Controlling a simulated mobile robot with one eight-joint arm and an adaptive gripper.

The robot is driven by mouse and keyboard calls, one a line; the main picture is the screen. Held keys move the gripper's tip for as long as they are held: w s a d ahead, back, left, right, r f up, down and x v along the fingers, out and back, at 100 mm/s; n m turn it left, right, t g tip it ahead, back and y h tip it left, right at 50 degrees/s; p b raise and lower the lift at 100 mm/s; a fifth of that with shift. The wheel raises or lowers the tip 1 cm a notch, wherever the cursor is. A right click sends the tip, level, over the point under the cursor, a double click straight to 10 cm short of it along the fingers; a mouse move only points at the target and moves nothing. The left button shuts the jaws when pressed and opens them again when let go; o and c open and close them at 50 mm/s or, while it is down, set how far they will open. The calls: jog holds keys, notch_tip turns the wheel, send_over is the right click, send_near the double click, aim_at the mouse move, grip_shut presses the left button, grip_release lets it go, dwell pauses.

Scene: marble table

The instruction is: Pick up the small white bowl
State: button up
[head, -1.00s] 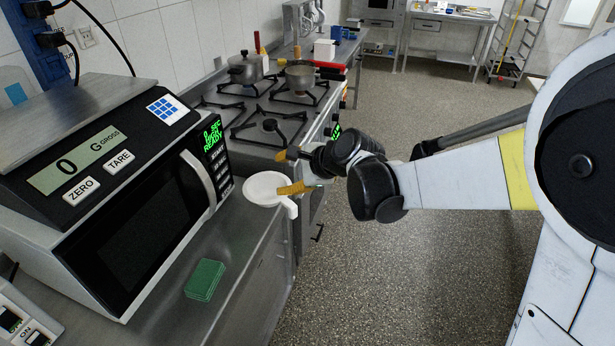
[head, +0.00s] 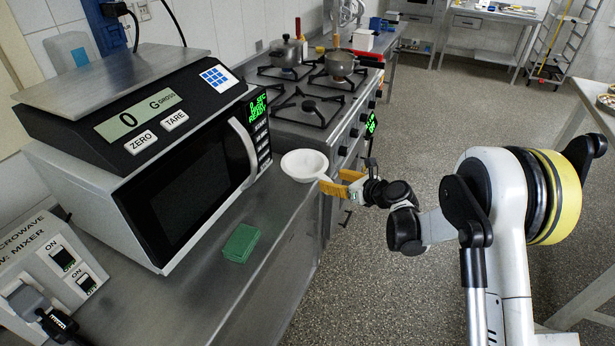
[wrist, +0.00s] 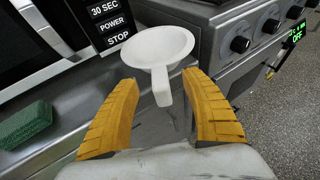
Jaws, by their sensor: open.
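The small white bowl (head: 304,164) stands on the steel counter near its right edge, beside the microwave. In the wrist view the bowl (wrist: 158,46) lies ahead of the fingertips, and its white handle (wrist: 162,88) points back between them. My gripper (head: 341,182) has yellow fingers and comes from the right at the counter edge. In the wrist view my gripper (wrist: 162,76) is open, with one finger on each side of the handle.
The microwave (head: 190,165) with a scale (head: 145,115) on top stands left of the bowl. A green sponge (head: 241,243) lies on the counter (head: 262,270) in front. A stove (head: 310,105) with pots is behind. Open floor lies to the right.

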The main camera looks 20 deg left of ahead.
aim_at(325, 178)
jog(key=b+x, duration=0.1)
jog(key=x, duration=0.1)
jog(key=b+x, duration=0.1)
jog(key=x, duration=0.1)
jog(key=shift+f, duration=0.45)
jog(key=shift+w+a, duration=0.15)
jog(key=shift+a, duration=0.25)
grip_shut()
